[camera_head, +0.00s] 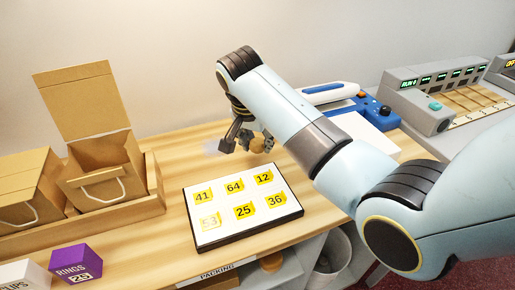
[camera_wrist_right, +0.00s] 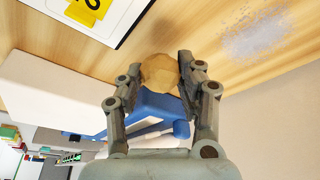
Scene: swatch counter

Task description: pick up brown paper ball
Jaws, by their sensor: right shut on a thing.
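The brown paper ball (camera_wrist_right: 158,72) sits between the two fingertips of my right gripper (camera_wrist_right: 160,75) in the right wrist view. The gripper is shut on it, with a finger on each side. In the head view my right gripper (camera_head: 247,138) is over the back of the wooden counter, behind the number board, and the ball (camera_head: 257,144) shows only partly between the fingers. I cannot tell whether the ball is clear of the counter. My left gripper is not in view.
A white board with yellow number tags (camera_head: 222,237) lies in front of the gripper. Open cardboard boxes (camera_head: 100,160) stand at left, with a purple box (camera_head: 77,263) nearer. A blue-and-white device (camera_head: 378,118) is behind my right arm. A pale speckled patch (camera_wrist_right: 255,36) marks the counter.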

